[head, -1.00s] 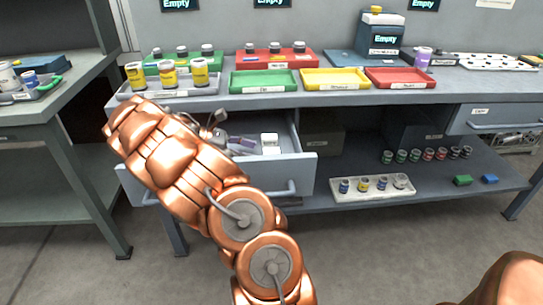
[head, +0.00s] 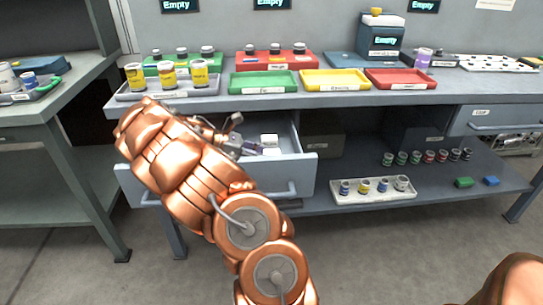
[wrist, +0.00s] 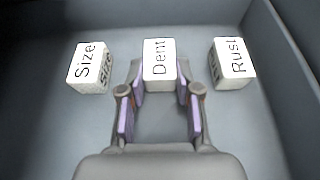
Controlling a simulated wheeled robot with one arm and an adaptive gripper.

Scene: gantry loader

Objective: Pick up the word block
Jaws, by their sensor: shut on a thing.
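In the wrist view, three white word blocks stand in a row in a grey drawer: the "Size" block (wrist: 89,68) at left, the "Dent" block (wrist: 160,62) in the middle and the "Rust" block (wrist: 232,63) at right. My gripper (wrist: 160,88) has its purple-padded fingers on either side of the Dent block's near end and is shut on it. I cannot tell whether the block is clear of the drawer floor. In the head view, my gripper (head: 238,143) reaches into the open drawer (head: 300,168). One white block (head: 269,140) shows right of it; my arm hides the others.
Drawer walls (wrist: 285,62) stand close to the right of the Rust block. Above the drawer, the bench top (head: 250,100) carries green (head: 263,90), yellow (head: 335,87) and red (head: 398,86) trays. A lower shelf at right holds a white rack (head: 372,197) of small jars.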

